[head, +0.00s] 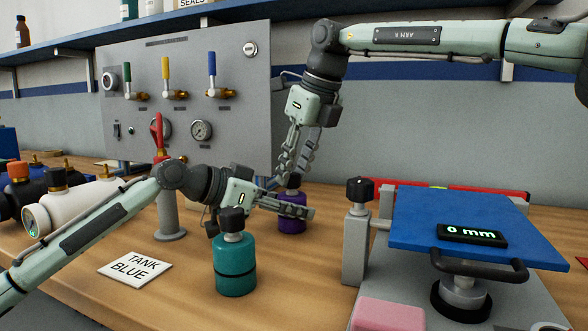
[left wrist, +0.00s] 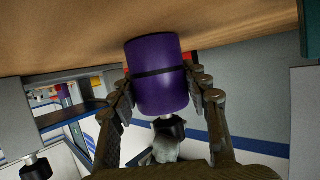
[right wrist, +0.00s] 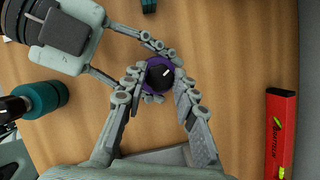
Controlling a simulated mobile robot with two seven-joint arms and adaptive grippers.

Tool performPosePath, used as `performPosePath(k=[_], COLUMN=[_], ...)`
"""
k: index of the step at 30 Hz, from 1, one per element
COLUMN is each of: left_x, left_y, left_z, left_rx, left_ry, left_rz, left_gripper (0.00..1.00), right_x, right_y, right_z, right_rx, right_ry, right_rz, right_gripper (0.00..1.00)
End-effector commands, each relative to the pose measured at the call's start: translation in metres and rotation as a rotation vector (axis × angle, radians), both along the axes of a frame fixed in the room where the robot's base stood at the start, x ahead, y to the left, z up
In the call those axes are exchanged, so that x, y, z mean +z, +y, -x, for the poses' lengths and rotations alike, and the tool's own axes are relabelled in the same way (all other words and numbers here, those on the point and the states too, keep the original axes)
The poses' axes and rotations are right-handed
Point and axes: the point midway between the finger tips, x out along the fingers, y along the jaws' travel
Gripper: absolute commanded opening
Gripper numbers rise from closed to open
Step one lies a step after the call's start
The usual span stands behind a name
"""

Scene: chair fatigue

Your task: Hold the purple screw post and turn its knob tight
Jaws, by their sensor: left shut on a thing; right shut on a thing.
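The purple screw post (head: 292,219) stands upright on the wooden bench, behind the teal post in the head view. My left gripper (head: 296,204) reaches in from the left and is shut around the purple body; the left wrist view shows a finger on each side of the purple cylinder (left wrist: 160,78). My right gripper (head: 293,178) comes from above and is shut on the black knob (right wrist: 158,76) on top of the post. The right wrist view shows its fingertips at the knob's sides, with the purple rim (right wrist: 150,64) around it. The knob is mostly hidden in the head view.
A teal post with a black knob (head: 235,265) stands just in front of my left gripper. A blue platform (head: 470,222) with a "0 mm" display is at right. A red level (right wrist: 279,135) lies behind. A "TANK BLUE" card (head: 135,268) lies at front left.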

Motion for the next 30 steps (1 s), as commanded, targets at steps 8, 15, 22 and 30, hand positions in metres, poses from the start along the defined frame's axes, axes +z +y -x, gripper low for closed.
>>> performPosePath(k=[8,15,22,30], left_x=[-0.0020,-0.0020,-0.0021,-0.0021], left_y=[0.0001,0.0001,0.0002,0.0002], left_z=[0.0001,0.0001,0.0001,0.0001], left_rx=[0.000,0.000,0.000,0.000], left_ry=[0.002,0.002,0.003,0.003], left_rz=[-0.003,-0.003,-0.003,-0.003], left_gripper=[0.00,0.00,0.00,0.00], right_x=[-0.0003,-0.0006,-0.0006,-0.0007], right_y=[0.0005,0.0016,0.0022,0.0026], right_z=[0.0008,0.0013,0.0015,0.0016], right_rx=[-0.129,-0.311,-0.467,-0.581], right_ry=[-0.001,-0.002,-0.003,-0.003], right_rz=[0.001,0.001,0.000,-0.001], right_gripper=[0.00,0.00,0.00,0.00])
